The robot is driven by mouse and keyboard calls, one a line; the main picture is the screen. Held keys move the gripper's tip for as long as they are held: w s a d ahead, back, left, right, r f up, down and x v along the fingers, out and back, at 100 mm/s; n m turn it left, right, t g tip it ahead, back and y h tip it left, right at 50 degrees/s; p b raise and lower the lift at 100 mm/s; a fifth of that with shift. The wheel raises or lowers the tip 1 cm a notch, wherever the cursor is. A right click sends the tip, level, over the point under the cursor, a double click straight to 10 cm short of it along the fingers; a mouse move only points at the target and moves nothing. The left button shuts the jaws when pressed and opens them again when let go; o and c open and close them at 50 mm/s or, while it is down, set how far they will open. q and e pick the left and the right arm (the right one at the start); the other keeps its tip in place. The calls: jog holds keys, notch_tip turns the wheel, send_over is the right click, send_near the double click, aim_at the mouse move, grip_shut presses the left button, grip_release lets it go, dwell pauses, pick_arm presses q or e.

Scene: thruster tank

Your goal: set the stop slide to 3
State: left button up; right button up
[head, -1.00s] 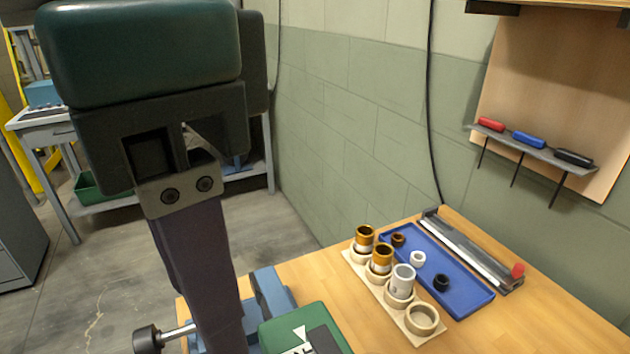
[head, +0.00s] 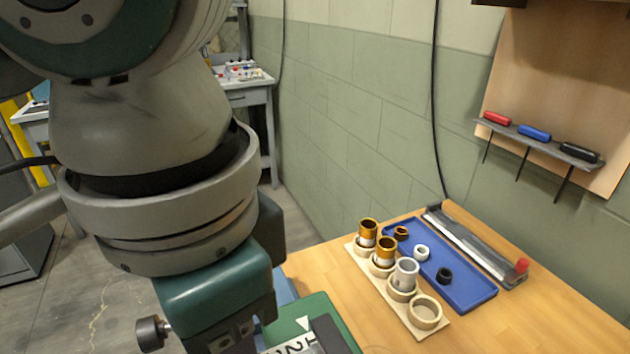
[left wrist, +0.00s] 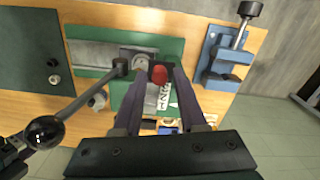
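A green fixture (head: 300,312) with a white triangle and a white numbered strip (head: 290,347) stands at the near edge of the bench. In the left wrist view, a red knob (left wrist: 158,76) sits above the fixture's slide (left wrist: 152,98), beside the numbered strip (left wrist: 166,96). My left gripper (left wrist: 160,72) is over the fixture, open, with its fingers on either side of the red knob and small gaps visible. In the head view, my left arm hides much of the fixture. The strip's reading is not legible. My right gripper is not in view.
A lever with a black ball (left wrist: 44,132) reaches in beside my left gripper. A blue clamp (left wrist: 222,58) with a black-knobbed screw stands nearby. A wooden ring holder (head: 430,326), a blue tray (head: 470,294) and a grey rail (head: 470,248) occupy the bench's back.

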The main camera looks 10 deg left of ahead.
pick_arm(q)
grip_shut()
dwell(1.1)
